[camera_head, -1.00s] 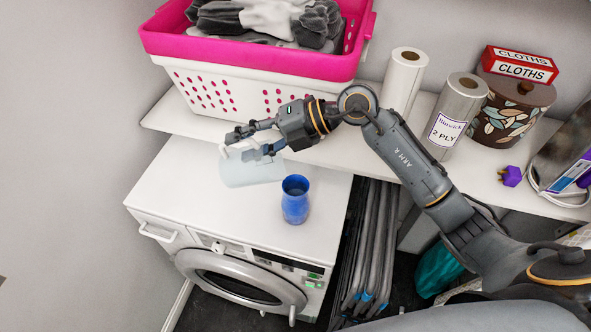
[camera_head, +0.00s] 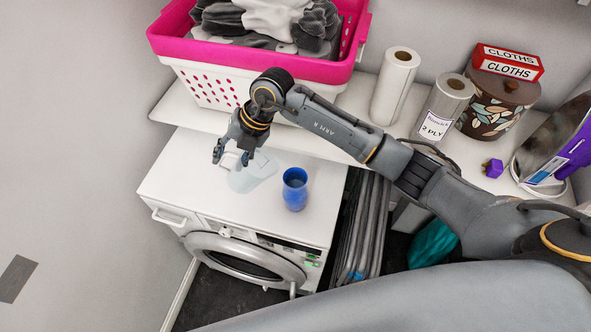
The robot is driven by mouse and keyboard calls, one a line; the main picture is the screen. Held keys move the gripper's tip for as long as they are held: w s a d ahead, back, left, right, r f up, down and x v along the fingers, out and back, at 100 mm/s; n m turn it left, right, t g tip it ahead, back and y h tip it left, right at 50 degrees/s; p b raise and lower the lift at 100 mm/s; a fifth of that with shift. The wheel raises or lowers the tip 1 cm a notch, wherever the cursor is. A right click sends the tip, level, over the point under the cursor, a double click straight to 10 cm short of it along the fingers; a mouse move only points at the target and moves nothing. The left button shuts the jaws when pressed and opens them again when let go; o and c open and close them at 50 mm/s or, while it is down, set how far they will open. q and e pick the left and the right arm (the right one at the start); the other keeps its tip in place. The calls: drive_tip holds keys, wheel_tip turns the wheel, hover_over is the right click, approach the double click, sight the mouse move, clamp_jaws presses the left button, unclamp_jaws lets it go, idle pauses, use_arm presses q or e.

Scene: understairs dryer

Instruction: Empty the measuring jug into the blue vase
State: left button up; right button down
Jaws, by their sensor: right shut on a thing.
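The measuring jug (camera_head: 254,174) is pale and translucent, at the left of the blue vase over the white dryer top. My right gripper (camera_head: 231,155) is shut on the jug at its left side, by the handle. The jug looks tilted, with a gap between it and the vase; I cannot tell whether it touches the dryer top. Its contents are too faint to make out. The blue vase (camera_head: 295,190) stands upright and open-topped near the right edge of the dryer top. My left gripper is not in view.
The white dryer (camera_head: 190,186) has clear top around the vase. A shelf behind holds a pink and white laundry basket (camera_head: 215,88), paper rolls (camera_head: 396,86), a patterned pot (camera_head: 490,110) and a purple plug (camera_head: 493,168). Dark folded frames (camera_head: 362,225) stand right of the dryer.

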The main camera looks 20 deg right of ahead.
sight(218, 166)
drive_tip(key=a+f+h, duration=0.1)
drive_tip(key=w+a+f+h+b, duration=0.1)
drive_tip(key=a+f+g+h+b, duration=0.1)
drive_tip(key=f, duration=0.1)
drive_tip(key=shift+w+a, duration=0.25)
drive_tip(key=shift+a, duration=0.05)
drive_tip(key=f+h+b, duration=0.1)
drive_tip(key=b, duration=0.1)
drive_tip(key=a+f+g+h+b, duration=0.1)
drive_tip(key=b, duration=0.1)
drive_tip(key=shift+w+a+f+h, duration=0.1)
drive_tip(key=shift+w+a+h, duration=0.2)
